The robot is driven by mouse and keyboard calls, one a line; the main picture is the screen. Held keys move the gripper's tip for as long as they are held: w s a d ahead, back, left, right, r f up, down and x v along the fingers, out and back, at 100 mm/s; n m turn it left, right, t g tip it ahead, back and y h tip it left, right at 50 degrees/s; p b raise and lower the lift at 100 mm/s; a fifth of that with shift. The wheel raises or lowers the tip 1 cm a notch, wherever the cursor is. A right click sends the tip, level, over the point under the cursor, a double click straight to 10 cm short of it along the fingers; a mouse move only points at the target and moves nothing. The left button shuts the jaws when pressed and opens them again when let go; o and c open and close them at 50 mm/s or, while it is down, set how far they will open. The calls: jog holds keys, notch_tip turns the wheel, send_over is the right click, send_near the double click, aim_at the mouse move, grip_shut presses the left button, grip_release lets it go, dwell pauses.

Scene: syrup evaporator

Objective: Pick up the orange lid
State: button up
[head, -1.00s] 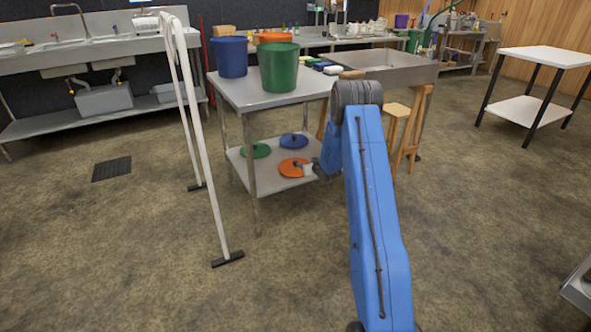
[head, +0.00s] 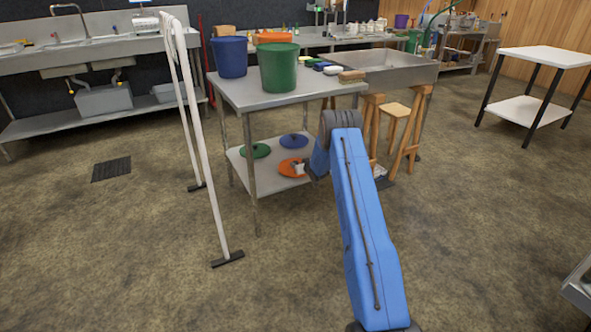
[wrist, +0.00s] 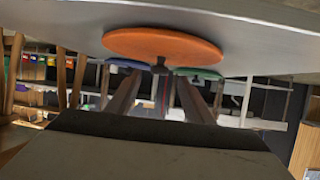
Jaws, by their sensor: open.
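The orange lid (head: 285,171) lies on the lower shelf of the metal table, partly hidden by my arm in the head view. The wrist view shows it inverted at the top (wrist: 165,45), with its dark knob pointing down in the picture. My gripper (wrist: 159,82) is open, its two fingers reaching toward the lid with the knob between their tips in the picture. I cannot tell whether the knob is within the jaws in depth. In the head view my gripper (head: 298,166) is low beside the lid, mostly hidden by my arm.
A green lid (head: 256,150) and a blue lid (head: 294,140) lie farther back on the shelf (head: 262,182). The tabletop (head: 245,97) above carries buckets. A table leg (head: 252,185) stands left of the lid; a wooden stool (head: 395,125) stands to the right.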

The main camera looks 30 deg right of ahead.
aim_at(295, 162)
jog(key=shift+x, duration=2.85)
jog(key=shift+f, duration=0.2)
jog(key=shift+c, duration=0.2)
jog(key=c, duration=1.1)
